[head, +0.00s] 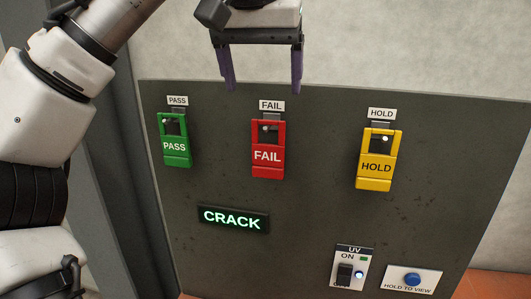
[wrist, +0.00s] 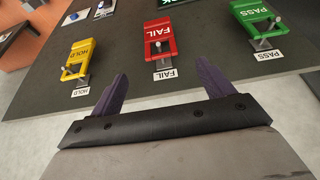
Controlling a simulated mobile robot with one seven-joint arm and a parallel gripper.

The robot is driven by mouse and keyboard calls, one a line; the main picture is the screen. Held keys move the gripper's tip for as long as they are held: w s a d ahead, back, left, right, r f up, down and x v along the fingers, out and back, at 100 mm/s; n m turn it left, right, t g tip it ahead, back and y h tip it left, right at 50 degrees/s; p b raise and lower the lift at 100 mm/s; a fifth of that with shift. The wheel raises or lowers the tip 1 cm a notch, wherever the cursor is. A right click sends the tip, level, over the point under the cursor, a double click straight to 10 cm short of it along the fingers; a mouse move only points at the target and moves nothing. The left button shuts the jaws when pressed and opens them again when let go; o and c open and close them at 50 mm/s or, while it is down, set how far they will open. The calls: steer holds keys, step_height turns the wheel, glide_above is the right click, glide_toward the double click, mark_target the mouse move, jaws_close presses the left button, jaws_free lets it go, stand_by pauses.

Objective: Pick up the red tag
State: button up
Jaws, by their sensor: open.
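The red tag (head: 267,157) hangs at the middle of the dark panel, lettered FAIL, under a FAIL label. It has a window at its top with a pale peg end showing in it. It also shows in the wrist view (wrist: 160,38), upside down and beyond the fingers. My gripper (head: 262,88) is open and empty, its purple fingers pointing down above the FAIL label in the head view. In the wrist view my gripper (wrist: 160,82) has its two fingers spread, with the FAIL label between them. The fingers are apart from the tag.
A green PASS tag (head: 175,147) hangs to the left and a yellow HOLD tag (head: 376,167) to the right. Below are a lit CRACK sign (head: 233,218), a UV switch (head: 347,271) and a blue button (head: 412,279). The dark panel (head: 320,210) is bare between them.

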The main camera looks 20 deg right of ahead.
steer(key=b, duration=0.1)
glide_above(268, 144)
steer(key=s, duration=0.2)
steer(key=f, duration=0.5)
steer(key=a+f, duration=0.1)
steer(key=f, duration=0.1)
steer(key=shift+w+f, duration=0.15)
steer(key=shift+w, duration=0.1)
steer(key=shift+p+x, duration=1)
steer(key=shift+x, duration=1.75)
steer(key=c, duration=1.1)
steer(key=shift+o, duration=0.2)
